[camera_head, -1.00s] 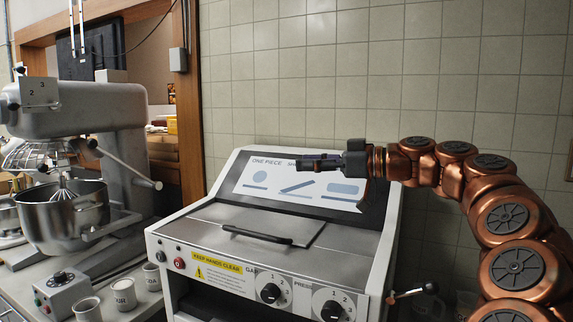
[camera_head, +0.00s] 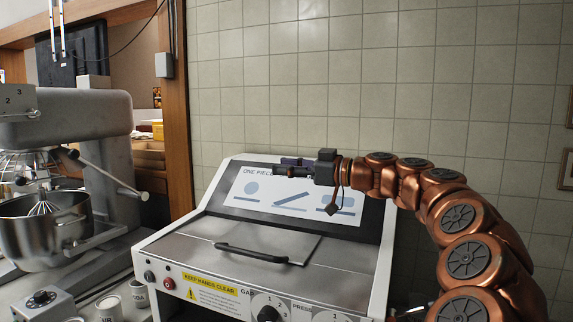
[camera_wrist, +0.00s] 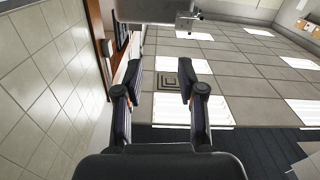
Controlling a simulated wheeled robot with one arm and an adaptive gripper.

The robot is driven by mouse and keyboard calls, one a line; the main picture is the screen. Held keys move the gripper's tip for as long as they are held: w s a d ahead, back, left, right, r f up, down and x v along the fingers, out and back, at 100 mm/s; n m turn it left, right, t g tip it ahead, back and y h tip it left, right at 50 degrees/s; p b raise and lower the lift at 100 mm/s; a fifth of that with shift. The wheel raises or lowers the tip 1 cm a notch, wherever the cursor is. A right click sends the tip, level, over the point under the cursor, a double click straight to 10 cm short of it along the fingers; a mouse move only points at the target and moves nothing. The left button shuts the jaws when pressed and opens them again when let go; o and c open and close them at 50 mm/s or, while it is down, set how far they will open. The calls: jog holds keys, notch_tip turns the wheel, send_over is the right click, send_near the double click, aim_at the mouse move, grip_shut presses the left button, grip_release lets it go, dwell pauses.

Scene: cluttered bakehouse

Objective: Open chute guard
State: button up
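The chute guard (camera_head: 290,244) is a flat grey metal plate on the sloping top of a white-sided machine (camera_head: 375,260). It lies flush with the top and looks closed. A black bar handle (camera_head: 251,252) runs along its front edge. My gripper (camera_head: 284,167) is above and behind the handle, in front of the sign panel, pointing left and apart from the guard. In the wrist view my gripper (camera_wrist: 160,75) shows two separated fingers with nothing between them. The guard is not in the wrist view.
A mixer with a steel bowl (camera_head: 45,222) stands at the left. Small labelled cups (camera_head: 138,294) and a control box (camera_head: 42,305) sit beside the machine. Knobs line the machine's front. A tiled wall (camera_head: 400,80) is behind. Space above the guard is clear.

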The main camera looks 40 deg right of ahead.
grip_shut()
dwell(0.3)
dwell(0.6)
grip_release()
jog(key=v, duration=1.2)
